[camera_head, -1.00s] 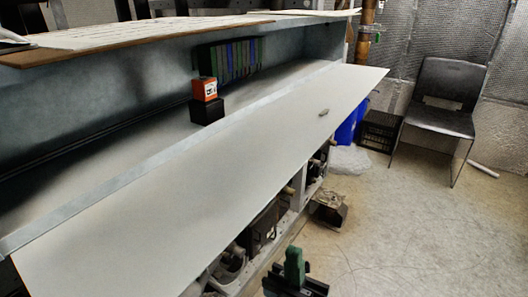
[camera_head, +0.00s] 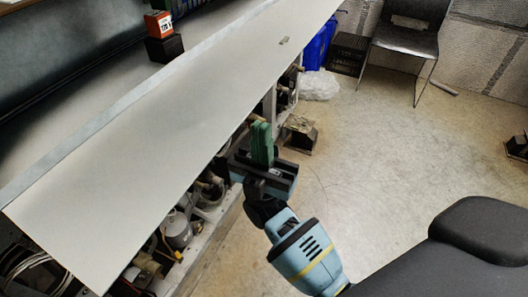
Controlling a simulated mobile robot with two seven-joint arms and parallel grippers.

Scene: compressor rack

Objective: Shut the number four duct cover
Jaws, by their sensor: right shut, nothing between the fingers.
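The duct cover (camera_head: 165,135) is a long pale grey panel that slants across the left half of the head view. It is open, folded outward from the long duct (camera_head: 95,75), whose inside shows behind it. A small grey handle (camera_head: 284,40) sits near the panel's far end. My right gripper (camera_head: 262,140), with green fingers, is shut and empty. It appears just to the right of the panel's front edge, apart from it as far as I can tell. My left gripper is not in view.
A small black box with an orange-and-white top (camera_head: 160,24) stands in the duct. Compressor parts (camera_head: 178,230) sit in the rack below the panel. A metal box (camera_head: 300,134) is on the floor. A black chair (camera_head: 410,35) stands at the back. Open floor (camera_head: 370,140) lies to the right.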

